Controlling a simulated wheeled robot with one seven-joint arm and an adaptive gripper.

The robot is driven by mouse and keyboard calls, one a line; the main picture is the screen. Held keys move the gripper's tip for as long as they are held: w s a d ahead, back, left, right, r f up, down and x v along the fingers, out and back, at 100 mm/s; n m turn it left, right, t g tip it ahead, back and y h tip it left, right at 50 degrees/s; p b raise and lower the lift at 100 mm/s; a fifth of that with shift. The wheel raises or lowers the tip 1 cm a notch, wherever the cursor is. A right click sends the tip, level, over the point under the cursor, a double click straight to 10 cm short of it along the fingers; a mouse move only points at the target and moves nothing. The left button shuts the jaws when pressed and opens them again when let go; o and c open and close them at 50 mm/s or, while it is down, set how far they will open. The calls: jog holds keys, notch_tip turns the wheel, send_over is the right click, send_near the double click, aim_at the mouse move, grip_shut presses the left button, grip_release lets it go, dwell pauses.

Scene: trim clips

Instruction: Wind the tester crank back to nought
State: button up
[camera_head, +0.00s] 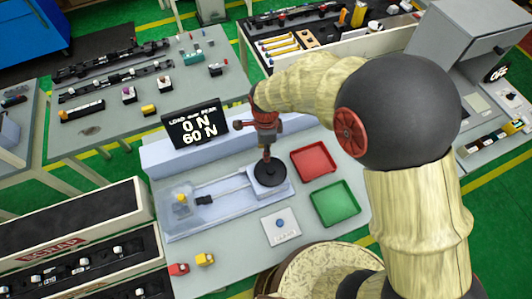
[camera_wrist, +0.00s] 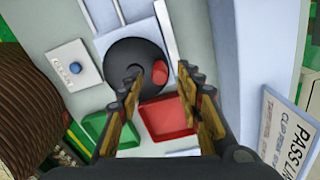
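The tester (camera_head: 220,195) stands on the grey bench, with its round black crank wheel (camera_head: 270,175) at the right end of its rail. In the wrist view the crank wheel (camera_wrist: 125,55) carries a red knob (camera_wrist: 160,72) near its edge. My gripper (camera_head: 265,148) is over the crank, pointing down. In the wrist view my gripper (camera_wrist: 162,75) is open, its two fingertips to either side of the red knob, with gaps visible. I cannot tell how far above the knob they are. A yellow piece (camera_head: 182,198) sits at the tester's left end.
A red tray (camera_head: 314,160) and a green tray (camera_head: 335,203) lie right of the crank. A white plate with a blue button (camera_head: 280,223) is in front. Red and yellow clips (camera_head: 192,264) lie at the front left. A PASS sign (camera_wrist: 285,130) shows in the wrist view.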

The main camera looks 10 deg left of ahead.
aim_at(271, 168)
jog(key=shift+f, duration=1.5)
jog(key=shift+c, duration=0.8)
jog(key=c, duration=0.7)
grip_shut()
